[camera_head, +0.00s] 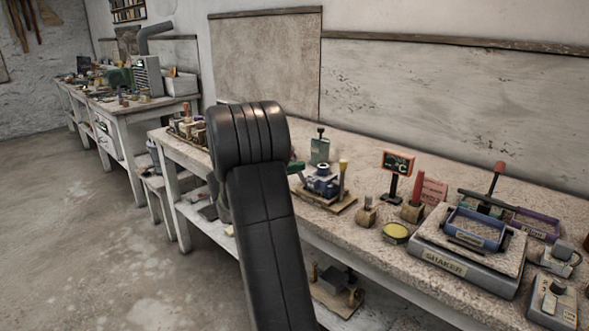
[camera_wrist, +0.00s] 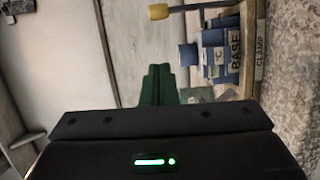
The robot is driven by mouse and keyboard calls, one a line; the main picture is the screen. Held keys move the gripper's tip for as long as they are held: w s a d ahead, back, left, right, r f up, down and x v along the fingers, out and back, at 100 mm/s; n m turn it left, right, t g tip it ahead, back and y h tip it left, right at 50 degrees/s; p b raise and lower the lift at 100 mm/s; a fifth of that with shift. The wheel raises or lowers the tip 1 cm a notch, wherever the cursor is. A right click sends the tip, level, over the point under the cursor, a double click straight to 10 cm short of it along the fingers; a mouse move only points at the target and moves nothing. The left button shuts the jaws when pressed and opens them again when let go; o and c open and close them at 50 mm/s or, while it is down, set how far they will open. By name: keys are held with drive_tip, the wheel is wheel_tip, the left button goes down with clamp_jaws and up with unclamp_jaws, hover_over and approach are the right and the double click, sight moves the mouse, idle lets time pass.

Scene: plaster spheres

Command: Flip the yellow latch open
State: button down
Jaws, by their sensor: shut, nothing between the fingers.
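The yellow latch (camera_head: 343,167) stands upright at the right end of a wooden clamp board (camera_head: 341,208) in the head view. Its yellow tip (camera_wrist: 158,11) shows at the top of the wrist view, on a lever running right toward the board. A blue clamp base (camera_head: 320,186) sits on the board; it also shows in the wrist view, marked BASE (camera_wrist: 235,50). My gripper (camera_head: 300,166) has green fingers, shut and empty, left of the blue base in the head view. In the wrist view, my gripper (camera_wrist: 160,68) is apart from the latch.
A shaker (camera_head: 465,262) is farther right.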

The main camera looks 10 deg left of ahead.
drive_tip(key=x, duration=0.6)
drive_tip(key=d, duration=0.4)
drive_tip(key=shift+s+d, duration=0.1)
drive_tip(key=shift+s, duration=0.15)
drive_tip(key=shift+f, duration=0.15)
drive_tip(key=shift+s+d+m+b, duration=0.2)
drive_tip(key=shift+d+m+b, duration=0.1)
drive_tip(key=shift+b, duration=0.55)
drive_tip(key=shift+s+d+b, duration=0.1)
drive_tip(key=shift+b, duration=0.35)
drive_tip(key=s+d+m+y+b, duration=0.2)
drive_tip(key=s+d+m+b, duration=0.2)
drive_tip(key=b, duration=1.2)
drive_tip(key=shift+s+d+f+m, duration=0.15)
drive_tip(key=shift+d+f+m, duration=0.3)
drive_tip(key=shift+d+m, duration=0.6)
drive_tip(key=shift+y, duration=0.3)
